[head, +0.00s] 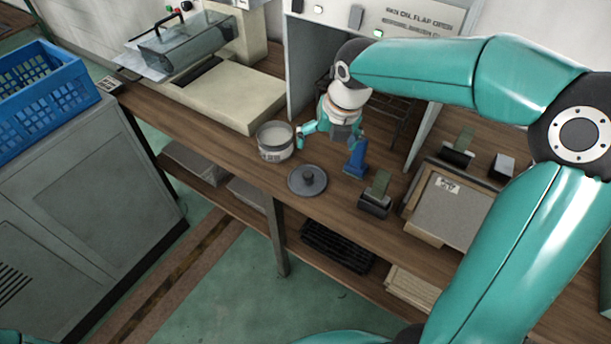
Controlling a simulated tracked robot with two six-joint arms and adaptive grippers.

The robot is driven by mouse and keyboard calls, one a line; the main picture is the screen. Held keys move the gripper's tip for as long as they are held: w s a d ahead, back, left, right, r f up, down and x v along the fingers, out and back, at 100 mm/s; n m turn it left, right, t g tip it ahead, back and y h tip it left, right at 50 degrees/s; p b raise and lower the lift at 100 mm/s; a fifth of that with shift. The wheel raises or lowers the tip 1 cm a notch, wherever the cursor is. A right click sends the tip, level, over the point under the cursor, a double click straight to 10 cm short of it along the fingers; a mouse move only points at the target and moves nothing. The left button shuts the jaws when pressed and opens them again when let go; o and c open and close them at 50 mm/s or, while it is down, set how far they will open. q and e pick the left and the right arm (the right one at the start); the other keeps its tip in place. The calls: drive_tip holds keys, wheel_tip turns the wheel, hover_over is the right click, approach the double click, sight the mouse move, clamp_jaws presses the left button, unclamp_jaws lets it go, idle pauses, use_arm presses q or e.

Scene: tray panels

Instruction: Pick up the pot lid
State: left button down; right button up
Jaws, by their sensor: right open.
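The pot lid (294,184) is a dark grey disc with a round knob on top. It lies flat on the wooden bench near its front edge. A light grey pot (274,153) with a printed band stands behind it to the left, its top uncovered. My right gripper (331,143) is open and points down over the bench, behind and to the right of the lid. It is apart from the lid, and nothing shows held in it. My left gripper is not in the picture.
A blue upright object (355,161) stands by the right gripper's right finger; I cannot tell whether they touch. A dark stand with a green piece (375,202) is right of the lid. A grey booth (298,62) with a rack is behind. A beige machine (232,96) stands left.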

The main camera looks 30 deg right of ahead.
hover_over(315, 178)
drive_tip(key=s, duration=0.2)
drive_tip(key=f, duration=1)
drive_tip(key=shift+w+a+b, duration=0.15)
drive_tip(key=shift+a+b, duration=0.15)
drive_tip(key=x, duration=0.4)
drive_tip(key=shift+s+d+f, duration=0.2)
drive_tip(key=shift+d+f, duration=0.05)
drive_tip(key=shift+f, duration=0.05)
drive_tip(key=shift+w+f, duration=0.2)
drive_tip(key=shift+f, duration=0.25)
drive_tip(key=c, duration=0.9)
